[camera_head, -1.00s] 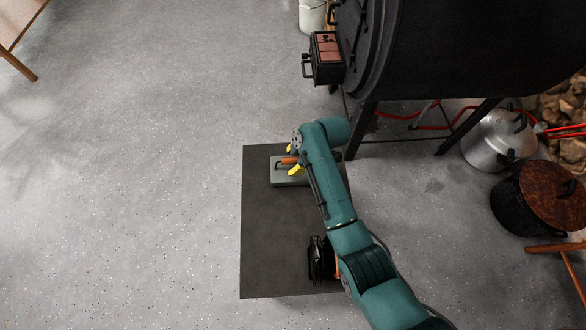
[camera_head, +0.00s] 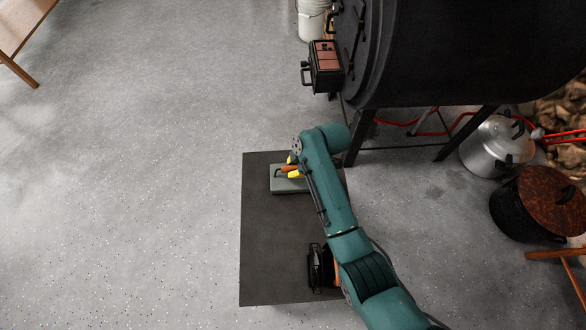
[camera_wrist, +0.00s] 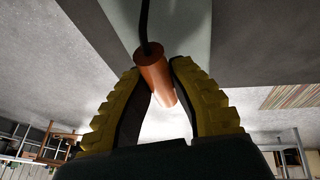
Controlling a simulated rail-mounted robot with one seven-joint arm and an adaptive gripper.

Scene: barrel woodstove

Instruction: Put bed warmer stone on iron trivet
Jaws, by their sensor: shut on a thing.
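The bed warmer stone (camera_head: 287,187) is a grey-green slab with a dark bail handle and an orange-brown grip, at the far end of the dark mat-like surface. My gripper (camera_head: 291,167) has yellow fingers and is shut on that grip, above the slab. In the wrist view, the fingers (camera_wrist: 162,85) press both sides of the copper-coloured grip, and part of the stone (camera_wrist: 185,28) shows beyond it. I cannot tell whether the stone is lifted. A black iron piece, apparently the trivet (camera_head: 315,265), is at the near end of the surface, partly hidden by my arm.
The dark surface (camera_head: 270,235) is clear between stone and black piece. A black barrel stove (camera_head: 450,50) with a protruding box (camera_head: 325,68) stands beyond it. A metal pot (camera_head: 492,148) and a rust-lidded pot (camera_head: 515,210) sit at right. Open floor lies left.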

